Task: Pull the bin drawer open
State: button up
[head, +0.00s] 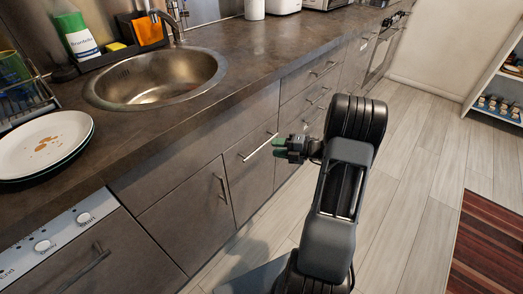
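A grey drawer front (250,180) with a long horizontal bar handle (256,149) at its top is under the counter, right of the sink; it sits flush with its neighbours. No label marks it as the bin drawer.
A cabinet door with a vertical handle (222,188) is left of the drawer, then a dishwasher (70,250). Smaller drawers (310,75) lie to the right. Above is the counter with a sink (155,78) and dirty plates (42,143). Wooden floor (415,130) is clear at right; a striped rug (490,245) lies beyond.

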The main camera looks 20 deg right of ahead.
aim_at(262, 147)
jog(key=shift+b+x, duration=0.85)
jog(key=shift+x, duration=2.3)
jog(key=shift+c, duration=0.5)
jog(key=shift+f, duration=0.1)
grip_shut()
